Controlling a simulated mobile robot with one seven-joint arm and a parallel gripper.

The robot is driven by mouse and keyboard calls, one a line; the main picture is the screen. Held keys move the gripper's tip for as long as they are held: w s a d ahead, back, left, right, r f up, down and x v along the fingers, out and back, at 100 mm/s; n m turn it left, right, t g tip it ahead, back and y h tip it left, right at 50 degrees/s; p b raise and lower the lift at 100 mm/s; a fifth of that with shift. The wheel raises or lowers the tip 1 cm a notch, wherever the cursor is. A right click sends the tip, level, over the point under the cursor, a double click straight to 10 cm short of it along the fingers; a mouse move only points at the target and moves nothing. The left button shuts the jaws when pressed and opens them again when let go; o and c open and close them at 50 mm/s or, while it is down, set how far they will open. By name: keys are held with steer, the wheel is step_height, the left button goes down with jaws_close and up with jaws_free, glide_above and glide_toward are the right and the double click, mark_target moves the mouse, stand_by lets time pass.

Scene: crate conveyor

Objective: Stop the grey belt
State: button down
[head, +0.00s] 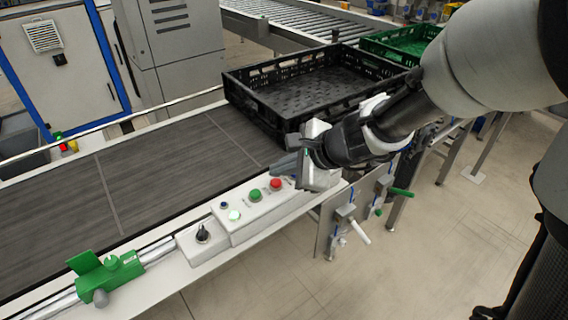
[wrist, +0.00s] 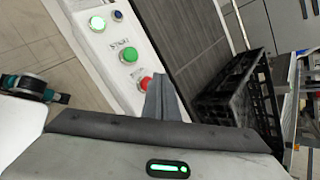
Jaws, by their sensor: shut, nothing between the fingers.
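The grey belt (head: 130,175) runs along the left of the head view; it also shows in the wrist view (wrist: 192,40). Its control box (head: 265,207) sits on the near side rail. On it are a red button (head: 275,184), a green button (head: 255,196), a small dark blue button (head: 224,205) and a lit pale green lamp (head: 235,215). My gripper (head: 279,168) is shut and empty, with its fingertips close to the red button. In the wrist view the fingers (wrist: 160,92) are just right of the red button (wrist: 146,83); contact cannot be told.
A black crate (head: 243,97) stands at the belt's far end, close behind my gripper. A green crate (head: 385,48) is beyond it. A rotary knob (head: 203,234) and a green clamp (head: 105,275) are on the near rail. The floor at the lower right is clear.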

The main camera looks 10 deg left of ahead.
steer(key=shift+f+b, duration=0.45)
steer(key=shift+b, duration=0.15)
steer(key=shift+f+b, duration=0.45)
steer(key=shift+b, duration=0.05)
stand_by(0.6)
steer(key=shift+r, duration=0.1)
steer(key=shift+r+p, duration=0.7)
steer(key=shift+r, duration=0.1)
step_height(320, 180, up, 5)
steer(key=p, duration=0.4)
stand_by(0.8)
